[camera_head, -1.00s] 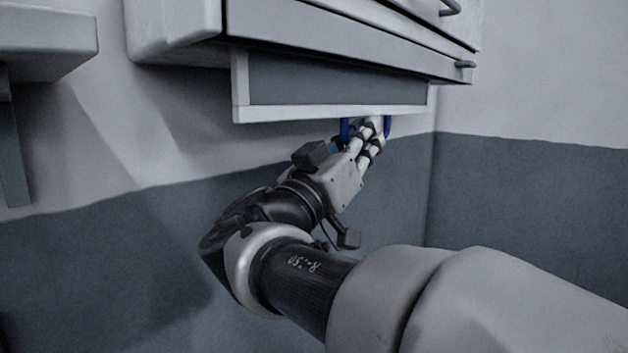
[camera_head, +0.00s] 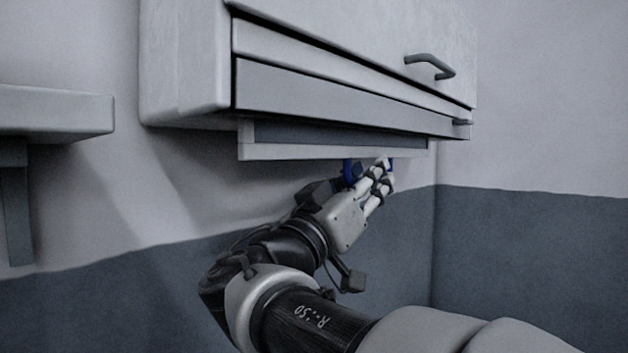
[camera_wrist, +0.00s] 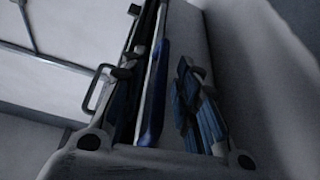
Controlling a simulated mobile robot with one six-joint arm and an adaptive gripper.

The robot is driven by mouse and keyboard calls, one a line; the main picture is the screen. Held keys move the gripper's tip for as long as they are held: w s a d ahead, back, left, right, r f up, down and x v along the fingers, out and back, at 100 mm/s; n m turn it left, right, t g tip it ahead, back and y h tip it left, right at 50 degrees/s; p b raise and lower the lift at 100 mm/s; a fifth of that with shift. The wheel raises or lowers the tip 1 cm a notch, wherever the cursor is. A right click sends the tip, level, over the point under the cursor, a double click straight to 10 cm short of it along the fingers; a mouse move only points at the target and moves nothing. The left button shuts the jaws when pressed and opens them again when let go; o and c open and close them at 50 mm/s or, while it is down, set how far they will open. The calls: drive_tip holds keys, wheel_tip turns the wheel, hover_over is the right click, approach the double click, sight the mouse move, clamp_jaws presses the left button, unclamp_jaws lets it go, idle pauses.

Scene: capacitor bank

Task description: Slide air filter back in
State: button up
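The air filter (camera_head: 330,154) is a flat grey panel in a pale frame. It hangs partly out of the underside of the wall cabinet, its upper part hidden inside. A blue handle (camera_head: 350,172) sits on its lower edge, towards the right. My gripper (camera_head: 379,170) reaches up from below at this handle, its fingertips between the handle's two visible ends. In the wrist view, a long blue-edged bar (camera_wrist: 155,95) runs between my two fingers, close to the left one. A gap shows between it and the right finger, so my gripper looks open.
The cabinet (camera_head: 340,50) has a door handle (camera_head: 430,66) at the front and a small latch (camera_head: 461,122) at the lower right. A grey shelf (camera_head: 55,112) juts out on the left. The space below the cabinet is clear around my arm.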

drive_tip(key=shift+f, duration=0.1)
drive_tip(key=v, duration=1.2)
drive_tip(key=shift+c, duration=0.2)
